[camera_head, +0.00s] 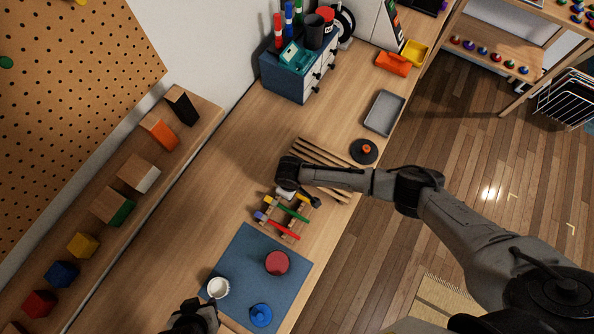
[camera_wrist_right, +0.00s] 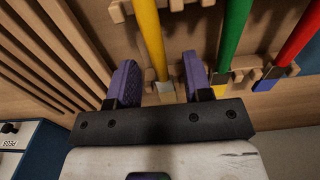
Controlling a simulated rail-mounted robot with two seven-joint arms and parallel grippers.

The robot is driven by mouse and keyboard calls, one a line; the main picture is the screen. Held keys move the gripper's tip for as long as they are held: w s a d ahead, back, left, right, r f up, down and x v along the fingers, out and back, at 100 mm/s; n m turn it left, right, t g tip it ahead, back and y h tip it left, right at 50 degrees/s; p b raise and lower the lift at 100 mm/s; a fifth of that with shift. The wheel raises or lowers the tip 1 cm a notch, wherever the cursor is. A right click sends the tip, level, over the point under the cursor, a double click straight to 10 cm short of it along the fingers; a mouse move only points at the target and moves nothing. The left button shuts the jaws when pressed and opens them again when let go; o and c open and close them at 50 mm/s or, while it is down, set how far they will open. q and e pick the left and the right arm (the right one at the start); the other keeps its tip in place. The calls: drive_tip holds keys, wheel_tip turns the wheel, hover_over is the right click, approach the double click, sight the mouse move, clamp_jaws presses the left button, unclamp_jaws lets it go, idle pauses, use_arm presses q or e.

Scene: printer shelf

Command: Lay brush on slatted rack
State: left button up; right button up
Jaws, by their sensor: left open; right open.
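Several brushes lie side by side on a small wooden holder (camera_head: 264,228): a yellow one (camera_wrist_right: 149,35), a green one (camera_wrist_right: 232,35) and a red one (camera_wrist_right: 298,38). The slatted rack (camera_head: 312,148) lies just beyond the holder, partly hidden under my right arm; its slats (camera_wrist_right: 60,45) fill the left of the right wrist view. My right gripper (camera_wrist_right: 161,82) is open over the holder, one finger on each side of the yellow brush's line; contact cannot be told. My left gripper (camera_head: 196,316) is open and empty at the bottom, near the blue mat.
The blue mat (camera_head: 243,262) holds a white cup (camera_head: 218,288), a red round piece (camera_head: 277,263) and a blue knobbed piece (camera_head: 261,315). A black disc with an orange knob (camera_head: 364,151) and a grey tray (camera_head: 384,113) lie beyond the rack. A drawer unit (camera_head: 288,83) stands further back.

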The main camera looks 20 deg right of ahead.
drive_tip(key=shift+c, duration=0.3)
clamp_jaws()
idle(0.3)
